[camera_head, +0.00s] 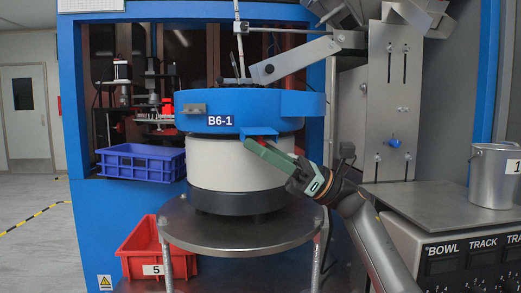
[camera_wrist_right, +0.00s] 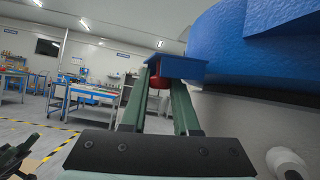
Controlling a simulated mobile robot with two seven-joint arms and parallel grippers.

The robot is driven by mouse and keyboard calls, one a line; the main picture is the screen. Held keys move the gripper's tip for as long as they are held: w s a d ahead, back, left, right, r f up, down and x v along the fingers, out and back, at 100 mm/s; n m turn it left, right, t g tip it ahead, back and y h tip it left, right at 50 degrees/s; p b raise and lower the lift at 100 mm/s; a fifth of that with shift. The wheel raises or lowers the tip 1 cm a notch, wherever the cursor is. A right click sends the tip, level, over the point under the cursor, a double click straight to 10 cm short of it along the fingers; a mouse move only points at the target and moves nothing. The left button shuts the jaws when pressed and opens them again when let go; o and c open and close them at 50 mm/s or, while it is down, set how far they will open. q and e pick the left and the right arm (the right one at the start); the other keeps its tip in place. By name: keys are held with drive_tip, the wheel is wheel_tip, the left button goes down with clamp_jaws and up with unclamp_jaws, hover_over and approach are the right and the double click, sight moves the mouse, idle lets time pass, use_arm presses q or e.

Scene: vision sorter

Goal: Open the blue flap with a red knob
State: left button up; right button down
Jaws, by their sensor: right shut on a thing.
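The blue flap (camera_head: 260,132) juts out from the lower edge of the blue bowl rim marked B6-1 (camera_head: 250,105). In the wrist view the flap (camera_wrist_right: 182,68) looks like a flat blue plate with a red knob (camera_wrist_right: 160,82) under it. My right gripper (camera_head: 252,146) reaches in from the lower right, its green fingers just under the flap. In the wrist view the right gripper (camera_wrist_right: 162,88) has its fingertips on both sides of the knob, shut on it. The fingers partly hide the knob. A dark green part at the wrist view's lower left may be my left gripper (camera_wrist_right: 18,154).
The bowl feeder stands on a round metal table (camera_head: 240,236). A blue crate (camera_head: 141,163) is behind left, and a red bin (camera_head: 150,255) marked 5 is below left. A metal bucket (camera_head: 494,178) stands on the control box at right. A grey bracket (camera_head: 296,60) hangs above the bowl.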

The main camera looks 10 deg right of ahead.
drive_tip(key=shift+w+f+n+g, duration=0.1)
drive_tip(key=shift+w+n+g, duration=0.1)
drive_tip(key=shift+n+g, duration=0.55)
drive_tip(key=shift+f+n, duration=0.1)
drive_tip(key=shift+n, duration=0.25)
drive_tip(key=c, duration=0.7)
unclamp_jaws()
drive_tip(key=shift+o, duration=0.2)
